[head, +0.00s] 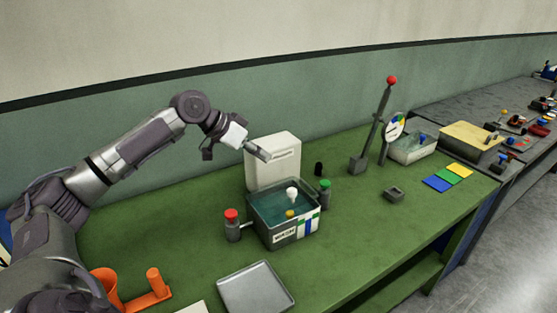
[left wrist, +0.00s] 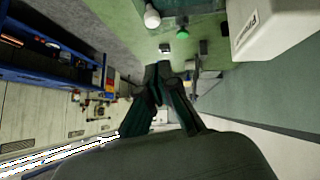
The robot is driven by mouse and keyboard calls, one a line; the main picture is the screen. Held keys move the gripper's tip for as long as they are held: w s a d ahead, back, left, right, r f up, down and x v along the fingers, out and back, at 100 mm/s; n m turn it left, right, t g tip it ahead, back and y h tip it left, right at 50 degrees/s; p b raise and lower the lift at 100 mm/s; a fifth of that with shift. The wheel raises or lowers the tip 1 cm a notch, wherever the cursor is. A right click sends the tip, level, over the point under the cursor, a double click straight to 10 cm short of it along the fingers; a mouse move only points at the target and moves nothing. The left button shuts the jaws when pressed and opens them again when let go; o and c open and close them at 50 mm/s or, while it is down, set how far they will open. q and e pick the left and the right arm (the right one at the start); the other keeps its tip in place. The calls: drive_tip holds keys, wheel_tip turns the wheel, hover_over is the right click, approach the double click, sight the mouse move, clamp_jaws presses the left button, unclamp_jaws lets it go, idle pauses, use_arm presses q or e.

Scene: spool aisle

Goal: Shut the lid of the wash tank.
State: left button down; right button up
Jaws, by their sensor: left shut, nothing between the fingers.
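The wash tank (head: 268,232) is a clear-walled box of bluish water with a label on its front, standing on the green bench. Its white lid (head: 275,168) stands open, upright along the tank's back edge. In the left wrist view the lid (left wrist: 270,28) is at the upper right. A white knob and a yellow piece show in the tank. My right gripper is out of view.
A red-topped valve (head: 232,226) and a green-topped one (head: 325,192) flank the tank. A grey tray (head: 256,288) lies in front. A red-knobbed lever (head: 373,130) stands to the right. Orange holders (head: 150,295) are at front left.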

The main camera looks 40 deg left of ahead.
sight(293, 199)
use_arm(q)
drive_tip(key=p+x, duration=0.1)
drive_tip(key=x, duration=0.2)
drive_tip(key=s+p+x, duration=0.1)
drive_tip(key=x, duration=0.3)
drive_tip(key=f+p+x, duration=0.1)
drive_tip(key=x, duration=0.2)
drive_tip(key=shift+f, duration=0.25)
drive_tip(key=shift+s+f, duration=0.15)
drive_tip(key=shift+f, duration=0.4)
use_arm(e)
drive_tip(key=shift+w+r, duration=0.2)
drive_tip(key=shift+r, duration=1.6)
use_arm(q)
drive_tip(key=d+f, duration=0.1)
drive_tip(key=d+f+y+p, duration=0.1)
drive_tip(key=f, duration=0.1)
drive_tip(key=shift+s+m, duration=0.3)
drive_tip(key=shift+s, duration=0.1)
drive_tip(key=shift+s+d+f, duration=0.1)
drive_tip(key=shift+f, duration=0.2)
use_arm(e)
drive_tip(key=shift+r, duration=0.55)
